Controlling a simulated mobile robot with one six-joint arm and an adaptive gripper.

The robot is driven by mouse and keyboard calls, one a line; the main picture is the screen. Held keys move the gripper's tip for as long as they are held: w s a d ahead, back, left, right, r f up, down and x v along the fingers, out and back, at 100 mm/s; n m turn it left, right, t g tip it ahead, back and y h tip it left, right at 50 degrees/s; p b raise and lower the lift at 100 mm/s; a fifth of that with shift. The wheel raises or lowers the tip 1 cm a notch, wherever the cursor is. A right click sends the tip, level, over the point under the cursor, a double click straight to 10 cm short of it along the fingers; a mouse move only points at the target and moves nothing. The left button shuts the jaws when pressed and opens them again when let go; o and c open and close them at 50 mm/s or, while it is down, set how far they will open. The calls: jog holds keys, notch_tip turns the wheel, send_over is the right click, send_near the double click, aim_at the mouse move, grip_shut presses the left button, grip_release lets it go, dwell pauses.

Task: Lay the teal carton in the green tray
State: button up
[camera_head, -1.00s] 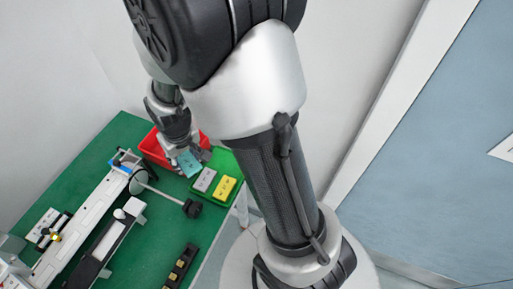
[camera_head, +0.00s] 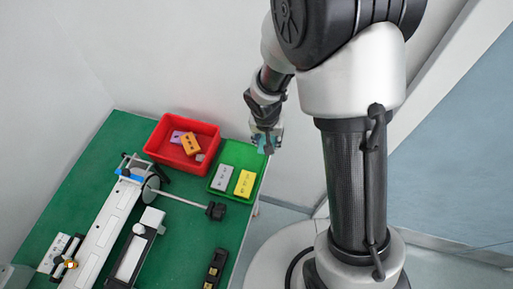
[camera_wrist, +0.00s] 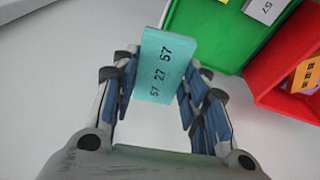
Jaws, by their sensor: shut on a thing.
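My gripper (camera_head: 266,138) is shut on the teal carton (camera_wrist: 163,66), whose printed face reads "57 27 57" in the wrist view. In the head view the carton (camera_head: 261,143) is small and partly hidden by the fingers. It is held up near the far right corner of the green tray (camera_head: 238,158). In the wrist view the green tray (camera_wrist: 212,32) lies just beyond the carton, up and to the right. A grey carton (camera_head: 222,177) and a yellow carton (camera_head: 244,183) lie side by side in the tray's near part; its far part is bare.
A red bin (camera_head: 209,131) with purple (camera_head: 177,137), orange (camera_head: 191,144) and grey pieces stands left of the green tray. A long white coder machine (camera_head: 105,222) and a rod with a black knob (camera_head: 215,211) stand nearer. The wall is close behind.

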jog(key=m, duration=0.1)
send_over(254, 159)
jog(key=f, duration=0.4)
jog(key=shift+s+a+f+b, duration=0.15)
jog(key=shift+s+f+b, duration=0.1)
jog(key=shift+s+b, duration=0.15)
jog(key=shift+f+b, duration=1.6)
jog(key=shift+f, duration=0.55)
jog(key=shift+b, duration=0.75)
jog(key=shift+f+b, duration=0.55)
jog(key=shift+b, duration=0.3)
jog(key=o, duration=0.9)
notch_tip(254, 159, up, 12)
jog(key=s, duration=0.2)
jog(key=shift+a, duration=0.35)
